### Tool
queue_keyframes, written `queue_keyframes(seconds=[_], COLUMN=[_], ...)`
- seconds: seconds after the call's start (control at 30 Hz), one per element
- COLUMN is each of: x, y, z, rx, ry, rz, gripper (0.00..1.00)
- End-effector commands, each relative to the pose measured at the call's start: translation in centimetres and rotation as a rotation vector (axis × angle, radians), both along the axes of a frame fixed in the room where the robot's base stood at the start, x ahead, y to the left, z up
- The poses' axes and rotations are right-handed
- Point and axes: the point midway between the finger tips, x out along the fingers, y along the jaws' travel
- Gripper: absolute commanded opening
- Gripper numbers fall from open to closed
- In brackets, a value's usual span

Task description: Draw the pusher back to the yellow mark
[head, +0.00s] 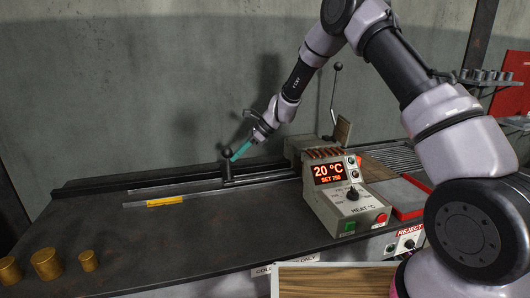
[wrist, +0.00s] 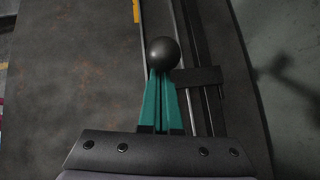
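The pusher's black ball knob (wrist: 163,53) shows in the wrist view at the tips of my gripper (wrist: 161,82). The teal fingers are close together at the knob. I cannot tell whether they are shut on it or only beside it. In the head view the pusher (head: 228,167) stands upright on its rail, and my gripper (head: 236,156) reaches it from the upper right. The yellow mark (head: 165,201) lies on the bench to the left of the pusher. Its end also shows at the top of the wrist view (wrist: 136,11).
The heater box (head: 345,190), reading 20 °C, stands right of the pusher. The dark rail (head: 110,188) runs along the back of the bench. Several brass cylinders (head: 46,264) stand at the front left. A red tray (head: 408,207) lies at the right. The bench around the mark is clear.

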Motion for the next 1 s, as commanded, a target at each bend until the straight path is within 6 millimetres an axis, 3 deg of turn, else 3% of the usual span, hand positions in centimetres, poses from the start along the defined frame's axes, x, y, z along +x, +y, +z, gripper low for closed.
queue_keyframes(seconds=[0.03,0.2,0.5,0.73,1.0], x=[-0.8,-2.7,-5.4,-6.6,-7.1], y=[2.2,8.0,16.5,20.4,22.0], z=[0.2,0.1,0.2,0.1,0.1], rx=[0.004,0.004,0.004,0.002,0.002], ry=[-0.001,0.0,-0.001,-0.002,-0.001], rz=[0.007,0.008,0.004,0.002,0.0], gripper=[0.0,0.0,0.0,0.0,0.0])
